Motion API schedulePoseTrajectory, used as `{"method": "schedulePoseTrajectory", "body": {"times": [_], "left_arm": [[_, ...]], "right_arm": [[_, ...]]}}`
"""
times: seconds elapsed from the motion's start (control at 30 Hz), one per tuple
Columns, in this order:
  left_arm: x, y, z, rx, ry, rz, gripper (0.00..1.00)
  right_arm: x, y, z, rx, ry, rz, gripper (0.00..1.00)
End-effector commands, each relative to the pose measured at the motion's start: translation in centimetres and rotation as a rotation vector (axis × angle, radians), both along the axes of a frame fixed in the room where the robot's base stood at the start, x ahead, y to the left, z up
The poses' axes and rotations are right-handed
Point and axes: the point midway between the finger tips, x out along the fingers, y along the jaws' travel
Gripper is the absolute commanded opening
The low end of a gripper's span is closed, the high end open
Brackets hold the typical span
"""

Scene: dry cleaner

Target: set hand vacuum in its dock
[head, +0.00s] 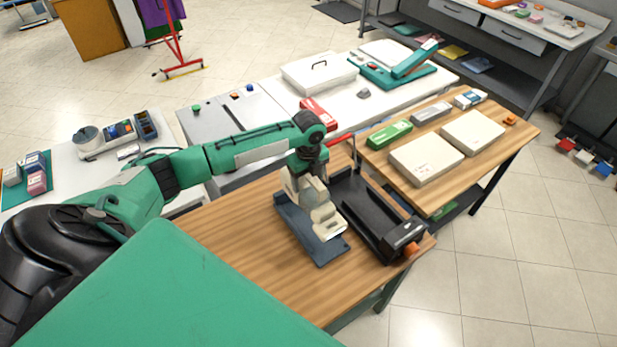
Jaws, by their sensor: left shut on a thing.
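My left gripper (310,186) reaches over the wooden table and points down. It is shut on the cream hand vacuum (325,216), whose upper part is partly hidden by the gripper. The vacuum is over a slate-blue tray-like base (291,222), which looks like the dock. From this view I cannot tell whether the vacuum rests in the base or hangs just above it. My right gripper is not in view.
A long black tray-like device (367,207) with a black and orange end lies close to the right of the base. The wooden table (245,250) is bare at left. A second wooden table (485,150) holds flat white boxes.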

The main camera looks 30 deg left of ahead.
Motion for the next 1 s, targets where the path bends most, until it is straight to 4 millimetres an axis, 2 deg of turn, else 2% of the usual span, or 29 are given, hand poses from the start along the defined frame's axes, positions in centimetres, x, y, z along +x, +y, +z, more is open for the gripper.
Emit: {"method": "schedulePoseTrajectory", "body": {"times": [0.27, 1.0], "left_arm": [[0.1, 0.0, -1.7, -0.001, -0.002, 0.002, 0.00], [0.0, 0.0, -8.4, 0.000, -0.002, 0.002, 0.00]], "right_arm": [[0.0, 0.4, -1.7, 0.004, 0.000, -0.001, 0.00], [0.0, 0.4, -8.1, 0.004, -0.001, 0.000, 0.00]]}}
